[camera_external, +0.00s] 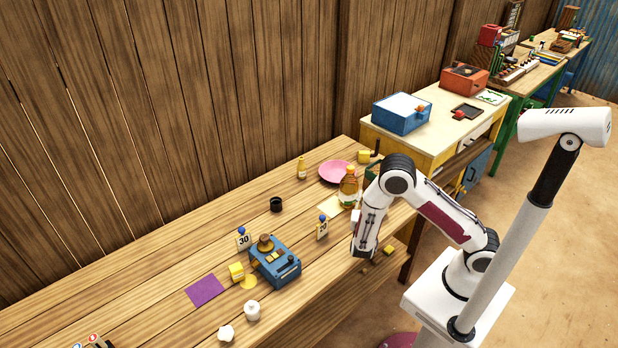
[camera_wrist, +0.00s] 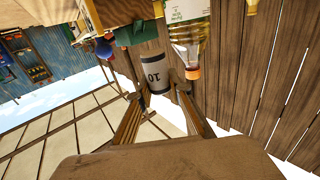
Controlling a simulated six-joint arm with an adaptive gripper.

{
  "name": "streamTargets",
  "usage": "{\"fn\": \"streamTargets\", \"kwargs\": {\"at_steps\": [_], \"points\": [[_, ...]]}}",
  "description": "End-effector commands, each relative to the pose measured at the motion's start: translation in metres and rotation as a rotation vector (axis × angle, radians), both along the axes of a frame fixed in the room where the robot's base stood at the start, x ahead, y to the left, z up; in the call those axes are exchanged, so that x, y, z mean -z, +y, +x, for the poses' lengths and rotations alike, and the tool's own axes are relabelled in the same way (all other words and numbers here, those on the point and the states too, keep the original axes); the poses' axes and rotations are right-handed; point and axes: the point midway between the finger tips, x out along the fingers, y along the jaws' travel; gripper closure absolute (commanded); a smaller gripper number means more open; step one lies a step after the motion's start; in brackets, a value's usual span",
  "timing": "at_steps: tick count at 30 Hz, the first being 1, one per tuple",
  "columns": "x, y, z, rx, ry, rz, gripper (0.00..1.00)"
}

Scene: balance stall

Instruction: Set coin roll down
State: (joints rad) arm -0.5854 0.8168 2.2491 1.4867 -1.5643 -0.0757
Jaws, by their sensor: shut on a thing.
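The coin roll, a pale grey cylinder marked 10 with a dark end (camera_wrist: 154,72), is between the two fingertips of my gripper (camera_wrist: 163,94) in the wrist view. My gripper is shut on it. In the external view my gripper is low by the front right part of the wooden table (camera_external: 185,270), and the roll is hard to make out there. Whether the roll touches the table cannot be told.
An amber bottle (camera_external: 348,190) stands close beside my gripper; it also shows in the wrist view (camera_wrist: 188,40). A pink plate (camera_external: 333,171), a blue scale-like device (camera_external: 277,266) and a number 20 card (camera_external: 322,230) are nearby. Bare table lies left of the black cup (camera_external: 276,204).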

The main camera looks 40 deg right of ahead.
Motion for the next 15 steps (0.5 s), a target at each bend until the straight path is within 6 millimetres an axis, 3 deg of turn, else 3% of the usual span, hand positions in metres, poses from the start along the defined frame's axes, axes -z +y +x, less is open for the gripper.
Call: {"fn": "streamTargets", "kwargs": {"at_steps": [8, 15], "points": [[0.001, 0.001, 0.001, -0.005, -0.001, -0.001, 1.00], [0.003, 0.012, 0.014, -0.073, -0.001, 0.000, 1.00]]}}
